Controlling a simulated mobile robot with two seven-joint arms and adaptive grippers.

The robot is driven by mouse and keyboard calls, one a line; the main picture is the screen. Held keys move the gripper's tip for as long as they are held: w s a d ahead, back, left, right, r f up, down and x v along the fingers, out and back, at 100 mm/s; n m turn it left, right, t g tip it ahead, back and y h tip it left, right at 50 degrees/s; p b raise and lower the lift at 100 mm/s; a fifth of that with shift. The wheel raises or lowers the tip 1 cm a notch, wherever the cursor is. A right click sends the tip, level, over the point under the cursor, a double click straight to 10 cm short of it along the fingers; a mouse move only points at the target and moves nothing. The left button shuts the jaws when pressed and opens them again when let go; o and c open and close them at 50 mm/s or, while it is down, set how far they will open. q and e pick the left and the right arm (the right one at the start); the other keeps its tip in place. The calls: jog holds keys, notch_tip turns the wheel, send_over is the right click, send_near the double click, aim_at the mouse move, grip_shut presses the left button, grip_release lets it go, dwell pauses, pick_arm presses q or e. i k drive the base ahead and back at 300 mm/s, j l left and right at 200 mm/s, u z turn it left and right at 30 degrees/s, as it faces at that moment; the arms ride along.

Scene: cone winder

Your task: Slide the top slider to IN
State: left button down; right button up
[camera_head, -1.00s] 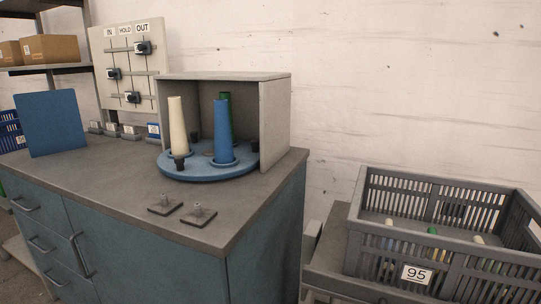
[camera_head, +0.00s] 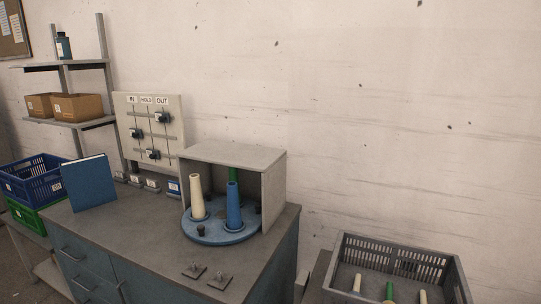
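The slider board (camera_head: 174,133) is a pale upright panel at the back of the bench, with columns labelled IN, HOLD and OUT. The middle slider (camera_head: 136,133) stands under IN. The bottom slider (camera_head: 153,154) stands near the HOLD column. Neither of my grippers shows in the head view.
A grey open-fronted box (camera_head: 272,193) stands right of the board, around a blue turntable (camera_head: 217,232) with several cones. A blue panel (camera_head: 91,184) stands at the bench's left. Two small pegged plates (camera_head: 219,281) lie in front. A grey crate (camera_head: 345,250) is at lower right.

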aim_at(160, 118)
jog(key=j+z, duration=0.2)
jog(key=z, duration=0.2)
jog(key=j+z, duration=0.2)
jog(key=z, duration=0.2)
jog(key=j+z, duration=0.2)
jog(key=z, duration=0.2)
jog(key=j+z, duration=0.25)
jog(key=j, duration=0.3)
jog(key=k+j+z, duration=0.2)
jog(key=j, duration=0.3)
